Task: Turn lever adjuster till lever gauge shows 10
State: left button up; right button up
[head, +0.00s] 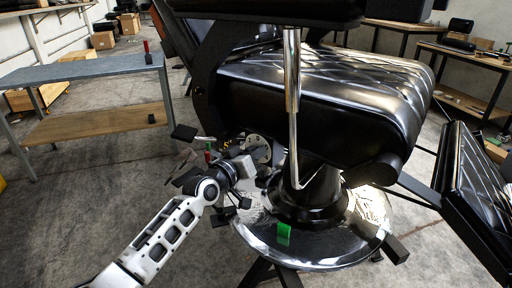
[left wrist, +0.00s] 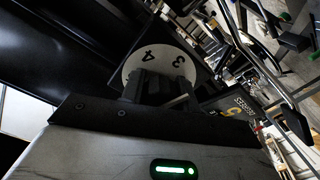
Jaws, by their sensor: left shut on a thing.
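The lever gauge (head: 258,148) is a pale round dial under the left side of the black chair seat. In the left wrist view the dial (left wrist: 142,62) shows the numerals 4 and 3, tilted; the rest of its face is covered. My left gripper (head: 246,160) is right in front of the dial. Its fingers (left wrist: 158,88) are shut on the lever adjuster, which is mostly hidden between them. Which number the gauge reads cannot be told. My right gripper is not in view.
A chrome lever (head: 292,90) hangs in front of the seat (head: 320,85), right of my left gripper. A grey-topped table (head: 85,70) stands at left. Floor between is open.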

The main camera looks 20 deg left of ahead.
pick_arm(q)
jog(key=shift+n, duration=1.2)
jog(key=shift+n+p, duration=0.35)
jog(key=shift+n, duration=0.25)
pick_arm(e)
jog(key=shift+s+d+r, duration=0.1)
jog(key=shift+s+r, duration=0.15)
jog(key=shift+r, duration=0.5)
pick_arm(q)
jog(key=shift+n, duration=0.4)
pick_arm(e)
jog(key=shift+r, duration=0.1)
pick_arm(q)
jog(key=shift+f, duration=0.1)
jog(key=o, duration=1)
jog(key=shift+c, duration=0.2)
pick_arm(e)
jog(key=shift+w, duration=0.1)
pick_arm(q)
jog(key=shift+s, duration=0.15)
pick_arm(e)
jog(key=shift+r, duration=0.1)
